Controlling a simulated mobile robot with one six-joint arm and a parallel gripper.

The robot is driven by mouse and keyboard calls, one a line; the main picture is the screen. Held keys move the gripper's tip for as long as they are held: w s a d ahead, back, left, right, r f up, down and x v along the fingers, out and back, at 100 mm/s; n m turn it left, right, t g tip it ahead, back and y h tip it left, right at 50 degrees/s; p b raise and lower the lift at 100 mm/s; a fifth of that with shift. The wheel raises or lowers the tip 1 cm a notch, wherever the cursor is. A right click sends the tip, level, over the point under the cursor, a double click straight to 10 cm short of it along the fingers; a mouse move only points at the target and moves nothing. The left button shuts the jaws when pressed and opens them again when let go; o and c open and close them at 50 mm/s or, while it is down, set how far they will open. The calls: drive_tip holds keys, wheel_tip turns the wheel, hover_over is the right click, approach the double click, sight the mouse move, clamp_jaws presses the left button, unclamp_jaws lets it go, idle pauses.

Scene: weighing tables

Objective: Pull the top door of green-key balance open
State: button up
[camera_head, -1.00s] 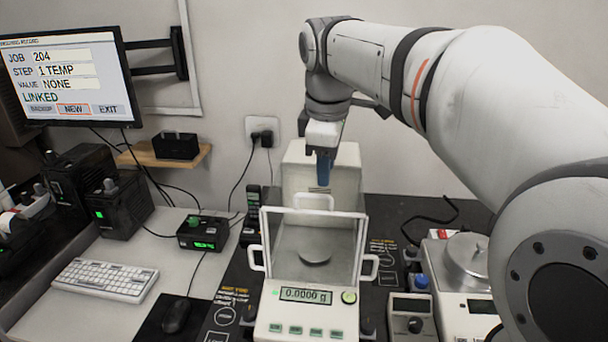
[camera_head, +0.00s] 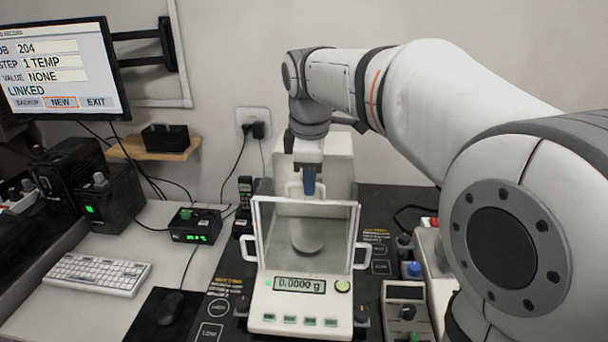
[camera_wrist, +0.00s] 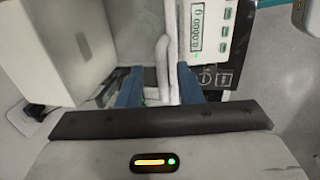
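The green-key balance (camera_head: 303,305) stands in the middle of the head view, with a glass draft chamber, green keys and a display reading 0.0000 g. The white loop handle of its top door (camera_head: 293,188) rises at the chamber's upper edge and also shows in the wrist view (camera_wrist: 162,60). My gripper (camera_head: 309,188) points down at this handle from above. In the wrist view its two blue fingers (camera_wrist: 160,88) are apart, one on each side of the handle, with gaps visible. The glass top panel is hard to make out.
The balance's tall white rear housing (camera_head: 328,165) stands close behind my gripper. Side handles (camera_head: 362,256) stick out from the chamber. A control box (camera_head: 406,310) is at right, a black box with green digits (camera_head: 196,226) at left.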

clamp_jaws()
idle(0.4)
